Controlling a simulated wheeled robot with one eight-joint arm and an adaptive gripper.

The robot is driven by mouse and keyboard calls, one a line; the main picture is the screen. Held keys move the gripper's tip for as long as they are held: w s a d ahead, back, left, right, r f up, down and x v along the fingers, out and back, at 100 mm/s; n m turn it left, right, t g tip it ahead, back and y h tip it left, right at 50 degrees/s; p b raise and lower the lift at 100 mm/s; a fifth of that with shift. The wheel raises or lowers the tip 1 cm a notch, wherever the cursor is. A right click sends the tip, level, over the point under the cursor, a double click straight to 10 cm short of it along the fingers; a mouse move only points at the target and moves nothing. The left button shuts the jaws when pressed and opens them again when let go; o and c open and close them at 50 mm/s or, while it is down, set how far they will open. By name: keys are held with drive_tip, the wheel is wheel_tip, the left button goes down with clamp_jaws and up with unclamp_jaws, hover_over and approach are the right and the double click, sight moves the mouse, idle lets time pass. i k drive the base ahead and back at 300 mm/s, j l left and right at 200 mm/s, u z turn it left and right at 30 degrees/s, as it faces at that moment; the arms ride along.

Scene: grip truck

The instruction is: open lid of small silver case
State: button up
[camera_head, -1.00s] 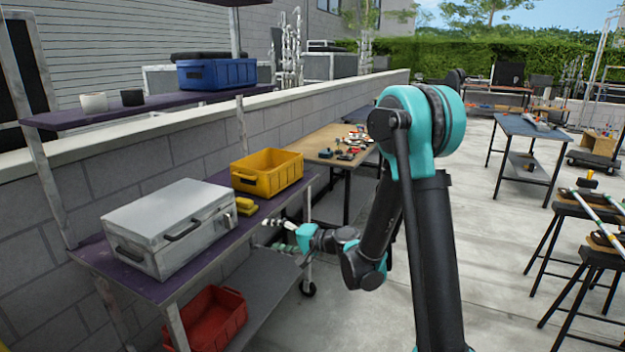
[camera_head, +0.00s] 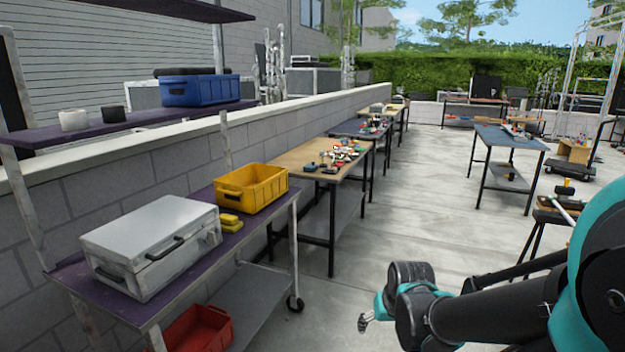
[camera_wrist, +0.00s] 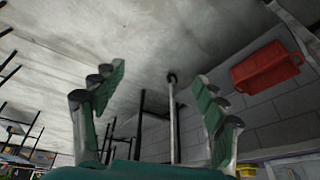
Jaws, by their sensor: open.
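The silver case (camera_head: 150,243) sits on the left end of the purple-topped bench in the head view. Its lid is down, and a dark handle (camera_head: 164,248) shows on its front face. My gripper (camera_head: 363,321) is in the lower middle of the head view, out over the concrete floor. It is well to the right of the case and apart from it. In the wrist view its two green-padded fingers (camera_wrist: 155,95) are spread wide with nothing between them. The case is not visible in the wrist view.
A yellow bin (camera_head: 251,188) and yellow blocks (camera_head: 229,222) stand beside the case on the purple bench (camera_head: 265,222). A red bin (camera_head: 197,329) is on the lower shelf, and a blue bin (camera_head: 207,90) is on the upper shelf. Open concrete floor lies right of the bench.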

sight(132, 241)
drive_tip(key=u, duration=1.25)
